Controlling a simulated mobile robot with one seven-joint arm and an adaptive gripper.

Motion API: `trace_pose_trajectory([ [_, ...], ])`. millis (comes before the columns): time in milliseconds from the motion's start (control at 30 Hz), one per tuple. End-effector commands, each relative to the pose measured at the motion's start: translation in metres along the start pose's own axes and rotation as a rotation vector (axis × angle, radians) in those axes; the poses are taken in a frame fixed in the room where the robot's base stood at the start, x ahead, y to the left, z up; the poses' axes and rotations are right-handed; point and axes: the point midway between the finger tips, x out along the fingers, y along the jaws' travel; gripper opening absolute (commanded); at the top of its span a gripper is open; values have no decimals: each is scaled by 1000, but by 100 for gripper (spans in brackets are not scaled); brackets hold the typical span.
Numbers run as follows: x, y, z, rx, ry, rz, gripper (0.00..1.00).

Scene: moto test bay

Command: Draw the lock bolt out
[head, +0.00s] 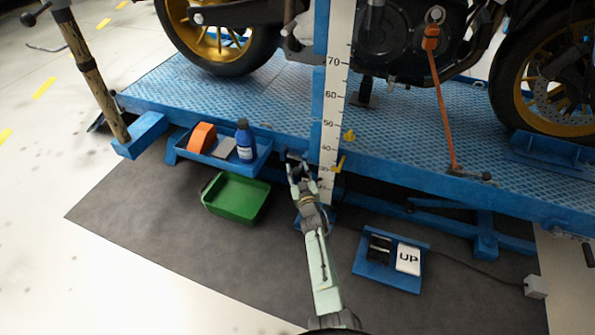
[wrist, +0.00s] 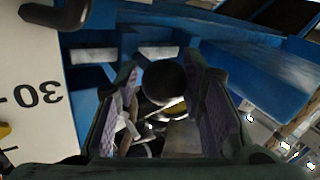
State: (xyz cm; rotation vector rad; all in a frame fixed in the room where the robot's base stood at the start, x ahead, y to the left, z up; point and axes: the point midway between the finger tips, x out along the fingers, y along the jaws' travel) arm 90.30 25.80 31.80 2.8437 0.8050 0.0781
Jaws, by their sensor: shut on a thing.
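My gripper (head: 298,164) reaches to the front edge of the blue motorcycle lift, just left of the white numbered scale. In the wrist view its two purple-padded fingers (wrist: 164,92) are closed on a dark round knob (wrist: 164,80), the end of the lock bolt. A light metallic part shows just below the knob. The rest of the bolt is hidden by the fingers and the knob. In the head view the bolt is too small and too covered by my gripper to make out.
The white scale (head: 335,90) stands close right of my gripper, with a yellow pointer (head: 349,135). A blue side tray (head: 262,160) holds a bottle (head: 245,140). A green bin (head: 236,197) sits below it. A pedal box (head: 388,274) marked UP lies right of my arm.

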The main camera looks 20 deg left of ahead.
Motion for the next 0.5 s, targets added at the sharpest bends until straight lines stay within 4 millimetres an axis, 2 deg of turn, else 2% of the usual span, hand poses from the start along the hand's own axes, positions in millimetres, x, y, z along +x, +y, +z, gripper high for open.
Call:
trace_pose_trajectory([
  [67, 0, -3, 0, -1, 1, -5, 22],
  [400, 0, -5, 0, -1, 1, -7, 0],
  [500, 0, -5, 0, -1, 1, -8, 0],
])
